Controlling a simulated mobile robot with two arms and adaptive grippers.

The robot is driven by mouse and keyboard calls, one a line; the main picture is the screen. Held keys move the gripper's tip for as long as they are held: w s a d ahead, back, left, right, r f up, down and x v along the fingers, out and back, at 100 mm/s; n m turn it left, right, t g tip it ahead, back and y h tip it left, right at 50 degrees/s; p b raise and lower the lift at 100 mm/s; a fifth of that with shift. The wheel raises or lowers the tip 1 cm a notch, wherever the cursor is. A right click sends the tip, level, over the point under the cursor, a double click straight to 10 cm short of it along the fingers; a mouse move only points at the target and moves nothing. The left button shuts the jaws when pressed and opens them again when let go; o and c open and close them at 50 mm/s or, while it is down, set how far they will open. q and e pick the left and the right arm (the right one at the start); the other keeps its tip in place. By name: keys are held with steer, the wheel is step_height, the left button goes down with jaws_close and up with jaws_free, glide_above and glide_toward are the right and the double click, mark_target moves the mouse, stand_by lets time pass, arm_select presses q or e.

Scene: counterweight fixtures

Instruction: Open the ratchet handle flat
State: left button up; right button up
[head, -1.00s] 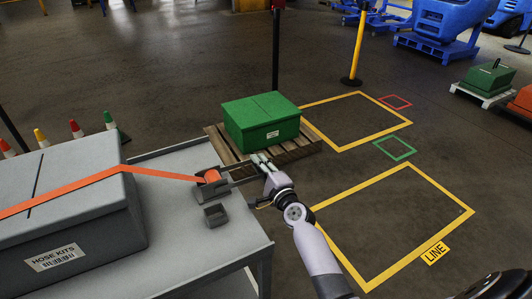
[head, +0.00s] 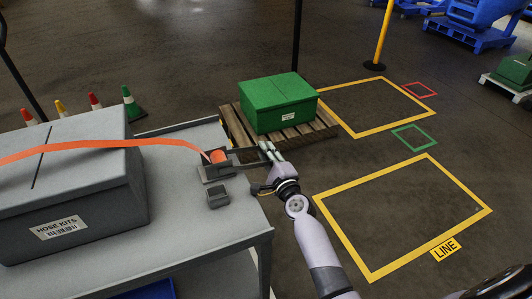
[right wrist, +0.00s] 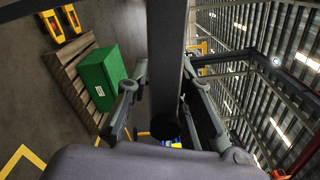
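The ratchet (head: 217,168) sits near the right end of the grey table, with the orange strap (head: 110,147) running left from it over the grey case. Its grey handle (head: 245,156) sticks out to the right past the table edge. My right gripper (head: 268,149) is at the handle's outer end. In the right wrist view the handle (right wrist: 166,60) runs as a long grey bar between the fingers of my right gripper (right wrist: 165,85), which look shut on its sides. The contact faces are hidden. My left gripper is not in view.
The grey case (head: 60,190) labelled HOSE KITS stands on the table (head: 190,245). A small grey open box (head: 217,196) is in front of the ratchet. A green case (head: 277,100) on a pallet (head: 238,130) stands beyond. The yellow floor frame (head: 402,215) at right is empty.

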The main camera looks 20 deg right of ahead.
steer(key=shift+o, duration=1.1)
steer(key=shift+r, duration=0.1)
steer(key=s, duration=0.7)
steer(key=shift+s+d, duration=0.25)
